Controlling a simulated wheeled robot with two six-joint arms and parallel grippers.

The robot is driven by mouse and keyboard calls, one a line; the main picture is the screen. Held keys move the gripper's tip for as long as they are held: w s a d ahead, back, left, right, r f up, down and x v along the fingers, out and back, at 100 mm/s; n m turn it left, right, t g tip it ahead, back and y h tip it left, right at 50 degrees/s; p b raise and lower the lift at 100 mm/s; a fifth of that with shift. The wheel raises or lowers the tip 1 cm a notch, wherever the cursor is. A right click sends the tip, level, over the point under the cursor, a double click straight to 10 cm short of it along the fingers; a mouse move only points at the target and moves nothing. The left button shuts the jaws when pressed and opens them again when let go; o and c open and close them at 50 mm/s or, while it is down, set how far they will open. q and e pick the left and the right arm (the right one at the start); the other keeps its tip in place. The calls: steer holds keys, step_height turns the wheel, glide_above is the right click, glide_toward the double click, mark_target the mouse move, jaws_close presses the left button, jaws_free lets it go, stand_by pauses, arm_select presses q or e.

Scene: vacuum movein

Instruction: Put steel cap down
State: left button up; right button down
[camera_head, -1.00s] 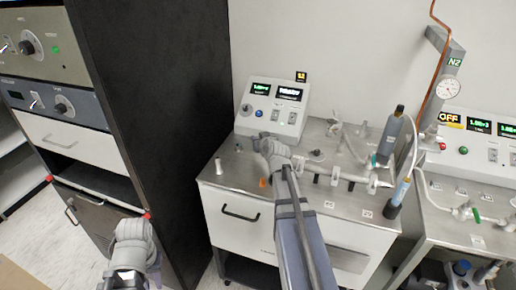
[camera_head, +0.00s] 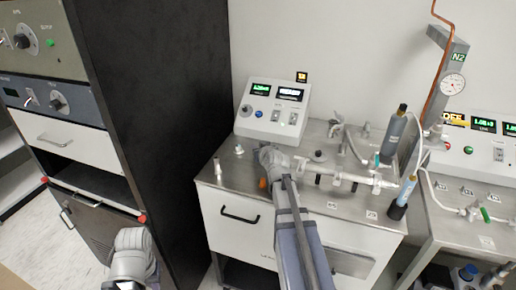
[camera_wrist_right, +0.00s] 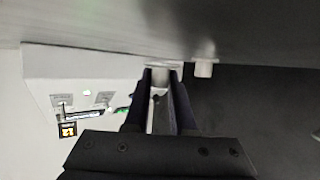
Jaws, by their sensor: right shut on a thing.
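My right gripper (camera_wrist_right: 158,88) is shut on the small steel cap (camera_wrist_right: 160,69), which shows between the dark fingertips in the right wrist view. The cap is close to the grey metal bench top (camera_wrist_right: 120,25); I cannot tell whether it touches. In the head view my right wrist (camera_head: 267,157) is low over the left part of the steel bench top (camera_head: 222,181), and it hides the fingertips and cap. Of my left arm, only a grey link shows at bottom left; its gripper is not visible.
A short pale post (camera_head: 217,167) stands left of my right wrist. A control box (camera_head: 272,108) stands behind it. Metal piping (camera_head: 340,176) and a dark cylinder (camera_head: 393,134) are to the right. A tall black cabinet (camera_head: 150,100) borders the bench on the left.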

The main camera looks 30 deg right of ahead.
steer(key=c, duration=0.8)
jaws_free()
steer(key=shift+o, duration=0.2)
arm_select(q)
steer(key=shift+r, duration=0.2)
arm_select(e)
steer(key=shift+r, duration=0.2)
